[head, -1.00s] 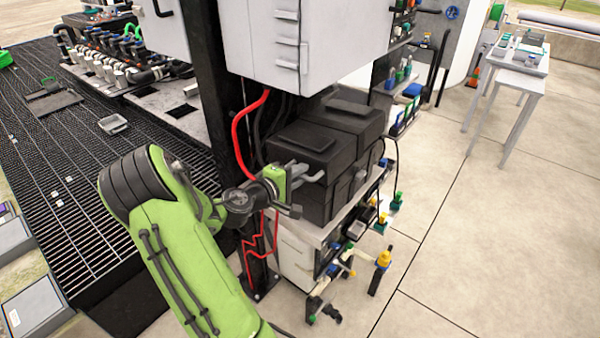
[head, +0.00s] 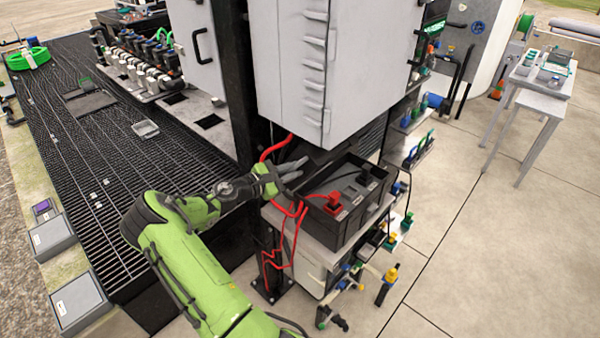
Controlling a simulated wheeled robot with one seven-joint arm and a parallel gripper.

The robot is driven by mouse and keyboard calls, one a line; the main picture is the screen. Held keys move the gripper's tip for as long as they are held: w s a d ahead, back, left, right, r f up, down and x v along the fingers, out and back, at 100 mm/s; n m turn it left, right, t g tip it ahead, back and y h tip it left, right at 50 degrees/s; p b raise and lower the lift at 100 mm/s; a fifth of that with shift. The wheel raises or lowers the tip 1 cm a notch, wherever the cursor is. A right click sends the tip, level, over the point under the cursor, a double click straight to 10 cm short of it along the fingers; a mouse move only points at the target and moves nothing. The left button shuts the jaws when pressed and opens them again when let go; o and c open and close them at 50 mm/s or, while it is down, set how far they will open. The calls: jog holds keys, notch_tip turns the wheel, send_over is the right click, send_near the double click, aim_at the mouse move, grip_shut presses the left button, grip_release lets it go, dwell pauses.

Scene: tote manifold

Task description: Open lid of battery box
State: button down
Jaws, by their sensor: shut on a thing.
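The black battery box (head: 340,237) stands on a shelf under a grey cabinet. Its lid (head: 319,154) is raised and tilted back at the box's far side, partly hidden by the cabinet and my gripper. A battery (head: 349,188) shows inside, with a red terminal cover (head: 334,205) at the near end and a dark one towards the back. My gripper (head: 291,172) is at the left side of the box, shut on the lid's edge; the exact contact is small and hard to make out.
The grey cabinet (head: 296,65) hangs close above the box. Red cables (head: 283,232) run down beside the dark post at the left. Valves and fittings (head: 390,275) stick out below right.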

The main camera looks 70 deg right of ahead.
jog(key=shift+w+d+r+n+p, duration=0.15)
jog(key=shift+w+d+n, duration=0.1)
jog(key=shift+w+n, duration=0.25)
jog(key=shift+w+d+r+n+p, duration=0.15)
jog(key=shift+w+d+n, duration=0.15)
jog(key=shift+w, duration=0.35)
jog(key=shift+w+d+r+n+p, duration=0.1)
jog(key=shift+w+d+r+n, duration=0.1)
jog(key=shift+w+n, duration=0.3)
jog(key=shift+w+f, duration=0.1)
jog(key=c, duration=1.2)
grip_release()
jog(key=v, duration=0.5)
jog(key=b+v, duration=0.1)
jog(key=v, duration=0.4)
jog(key=b+v, duration=0.1)
jog(key=v, duration=0.4)
jog(key=shift+w+a+f, duration=0.25)
jog(key=shift+w+a, duration=0.05)
jog(key=shift+w, duration=0.05)
